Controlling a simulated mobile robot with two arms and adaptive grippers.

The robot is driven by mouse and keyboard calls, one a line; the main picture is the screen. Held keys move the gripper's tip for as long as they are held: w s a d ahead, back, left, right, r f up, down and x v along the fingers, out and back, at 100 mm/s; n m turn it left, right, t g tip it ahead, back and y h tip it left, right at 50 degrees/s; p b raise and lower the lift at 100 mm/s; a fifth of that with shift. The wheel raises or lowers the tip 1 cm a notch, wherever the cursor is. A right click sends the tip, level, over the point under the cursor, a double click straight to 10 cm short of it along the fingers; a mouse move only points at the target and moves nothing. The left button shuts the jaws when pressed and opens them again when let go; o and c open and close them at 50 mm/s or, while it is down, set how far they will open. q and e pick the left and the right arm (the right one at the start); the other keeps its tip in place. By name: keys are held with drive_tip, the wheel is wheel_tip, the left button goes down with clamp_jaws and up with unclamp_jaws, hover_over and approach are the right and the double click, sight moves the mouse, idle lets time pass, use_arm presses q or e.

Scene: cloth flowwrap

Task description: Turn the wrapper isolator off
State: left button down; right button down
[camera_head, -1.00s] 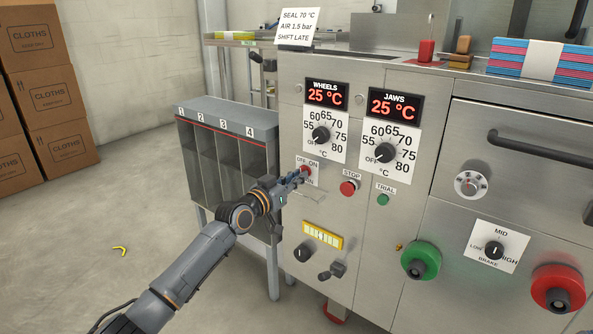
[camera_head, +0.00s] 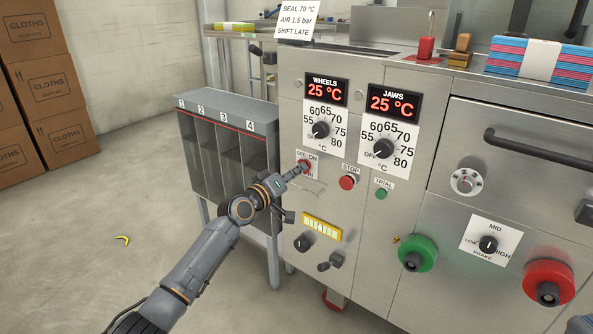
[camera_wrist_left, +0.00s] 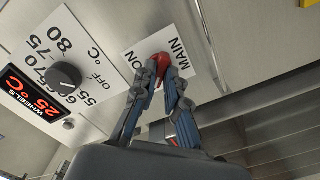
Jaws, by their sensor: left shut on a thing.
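The wrapper isolator is a red rotary handle (camera_head: 305,167) on a white plate marked OFF, ON and MAIN, on the left of the steel machine front. In the left wrist view the red handle (camera_wrist_left: 160,64) sits between my fingertips, with the ON and MAIN lettering beside it. My left gripper (camera_head: 299,171) reaches the handle from the left and is shut on it; in the left wrist view its two fingers (camera_wrist_left: 162,80) close around the handle. The fingers hide part of the handle and plate. My right gripper is not in view.
WHEELS (camera_head: 326,92) and JAWS (camera_head: 394,102) displays read 25 °C above their dials. A red STOP button (camera_head: 347,183) and green TRIAL button (camera_head: 381,194) are right of the isolator. A numbered grey rack (camera_head: 228,110) stands left of the machine.

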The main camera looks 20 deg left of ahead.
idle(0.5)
use_arm(q)
drive_tip(key=c, duration=1.4)
unclamp_jaws()
drive_tip(key=v, duration=1.2)
